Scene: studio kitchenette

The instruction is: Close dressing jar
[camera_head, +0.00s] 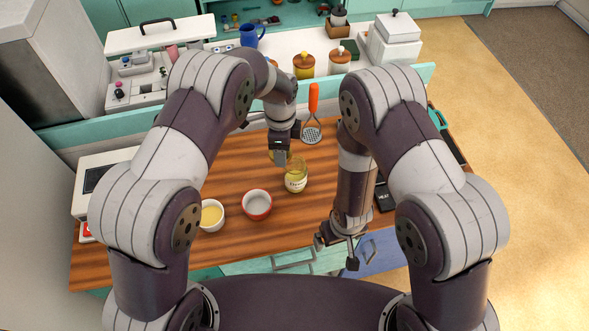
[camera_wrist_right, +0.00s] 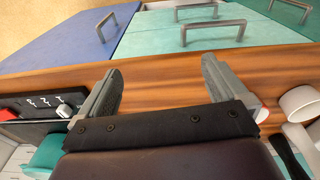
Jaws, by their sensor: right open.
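The dressing jar (camera_head: 295,180), a glass jar with yellowish content and a white label, stands upright on the wooden counter in the head view. My left gripper (camera_head: 280,148) points down just behind and left of the jar's top. A small yellowish piece, perhaps the lid, shows under its fingers; the fingers are too small to tell whether they hold it. My right gripper (camera_head: 338,247) is low at the counter's front edge, right of the jar and apart from it. In the right wrist view my right gripper (camera_wrist_right: 160,72) is open with nothing between its fingers.
A red bowl (camera_head: 257,204) and a white bowl of yellow content (camera_head: 212,215) stand left of the jar. Wooden-lidded jars (camera_head: 303,65) stand on the back counter. Drawer handles (camera_head: 293,258) stick out below the front edge.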

